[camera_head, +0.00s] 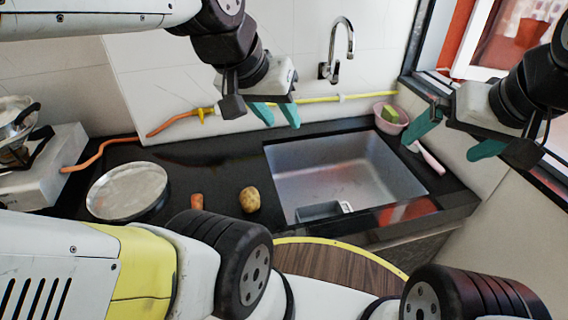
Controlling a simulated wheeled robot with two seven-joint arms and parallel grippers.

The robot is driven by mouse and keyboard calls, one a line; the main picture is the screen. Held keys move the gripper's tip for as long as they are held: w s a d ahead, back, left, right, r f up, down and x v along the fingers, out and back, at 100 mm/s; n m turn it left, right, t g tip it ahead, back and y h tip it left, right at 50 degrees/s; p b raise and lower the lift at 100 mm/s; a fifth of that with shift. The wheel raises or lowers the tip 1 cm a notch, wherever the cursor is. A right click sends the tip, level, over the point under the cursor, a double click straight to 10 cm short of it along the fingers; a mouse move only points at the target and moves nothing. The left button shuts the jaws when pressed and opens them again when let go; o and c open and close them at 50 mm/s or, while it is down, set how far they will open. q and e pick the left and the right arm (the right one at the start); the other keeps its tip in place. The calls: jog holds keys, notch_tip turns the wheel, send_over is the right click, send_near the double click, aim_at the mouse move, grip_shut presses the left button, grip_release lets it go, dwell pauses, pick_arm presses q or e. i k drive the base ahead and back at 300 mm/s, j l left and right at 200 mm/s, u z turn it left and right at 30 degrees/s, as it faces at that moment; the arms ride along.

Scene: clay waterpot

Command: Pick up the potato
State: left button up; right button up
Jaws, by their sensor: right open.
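The brown potato (250,199) lies on the dark counter, just left of the sink. My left gripper (276,115) hangs above the back of the counter, beyond the potato and apart from it. Its two teal fingers are apart with nothing visible between them. My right gripper (455,138) is at the right, past the sink's right side. Its teal fingers are spread wide and empty.
A carrot piece (197,201) lies left of the potato, and a round pan or lid (127,191) lies further left. The sink (345,172) is to the right, with a grey caddy (318,211). A pink bowl (391,119) holds a sponge; a pink-handled brush (430,158) lies nearby.

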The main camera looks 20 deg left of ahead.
aim_at(250, 198)
jog(key=u, duration=1)
jog(key=j+z, duration=0.1)
jog(key=z, duration=0.75)
jog(key=k+j+z, duration=0.1)
jog(key=j, duration=0.2)
jog(key=k+j+z, duration=0.1)
jog(key=j, duration=0.2)
jog(key=k+j+z, duration=0.1)
jog(key=j, duration=0.2)
